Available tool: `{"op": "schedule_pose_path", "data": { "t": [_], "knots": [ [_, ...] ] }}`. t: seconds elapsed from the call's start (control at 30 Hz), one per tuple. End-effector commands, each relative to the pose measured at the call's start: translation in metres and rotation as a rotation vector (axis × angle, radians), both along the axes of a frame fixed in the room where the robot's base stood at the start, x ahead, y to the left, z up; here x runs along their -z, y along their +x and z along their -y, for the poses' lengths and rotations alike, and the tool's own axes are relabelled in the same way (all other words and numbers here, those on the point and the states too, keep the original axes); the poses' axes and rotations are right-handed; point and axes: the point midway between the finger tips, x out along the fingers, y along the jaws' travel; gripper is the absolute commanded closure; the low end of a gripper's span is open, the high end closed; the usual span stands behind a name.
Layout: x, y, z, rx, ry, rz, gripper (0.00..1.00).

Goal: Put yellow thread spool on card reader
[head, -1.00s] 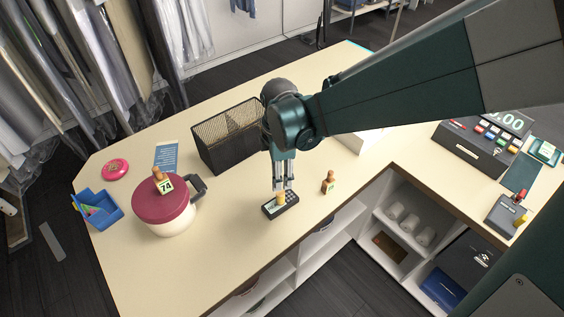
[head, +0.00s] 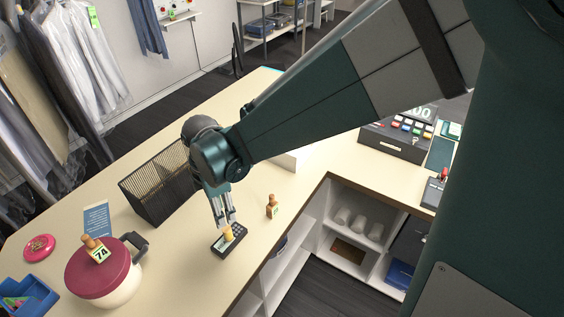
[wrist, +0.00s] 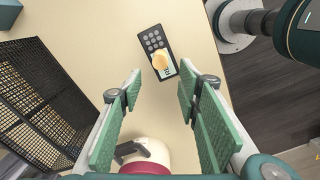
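The card reader (head: 219,247) is a small dark keypad unit on the cream counter. It also shows in the wrist view (wrist: 147,41). The yellow thread spool (head: 228,234) rests on its top face, over the lower end in the wrist view (wrist: 160,61). A pale green-and-white patch shows beside the spool there; I cannot tell what it belongs to. My gripper (head: 226,221) is just above the spool. In the wrist view its green-padded fingers (wrist: 160,80) are spread wide with nothing between them, and the spool lies beyond their tips.
A black mesh basket (head: 155,190) stands left of my gripper. A maroon-lidded pot (head: 100,275) with a number-74 stamp on it is front left. A wooden stamp (head: 272,206) stands right of the reader, near the counter edge. A till (head: 397,145) is farther right.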

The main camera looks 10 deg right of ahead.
Motion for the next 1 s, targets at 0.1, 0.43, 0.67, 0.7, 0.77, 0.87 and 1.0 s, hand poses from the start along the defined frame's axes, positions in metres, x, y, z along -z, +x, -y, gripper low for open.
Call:
{"op": "schedule_pose_path", "data": {
  "t": [0.1,0.43,0.67,0.7,0.77,0.87,1.0],
  "knots": [
    [-0.004,-0.001,0.005,0.025,0.003,0.007,0.66],
    [-0.036,-0.003,0.044,0.241,0.041,0.067,0.66],
    [-0.064,-0.009,0.081,0.459,0.086,0.125,0.66],
    [-0.068,-0.010,0.087,0.497,0.095,0.135,0.66],
    [-0.075,-0.013,0.097,0.553,0.108,0.149,0.66],
    [-0.085,-0.017,0.112,0.646,0.131,0.172,0.66],
    [-0.098,-0.024,0.134,0.778,0.166,0.205,0.66]
  ]
}}
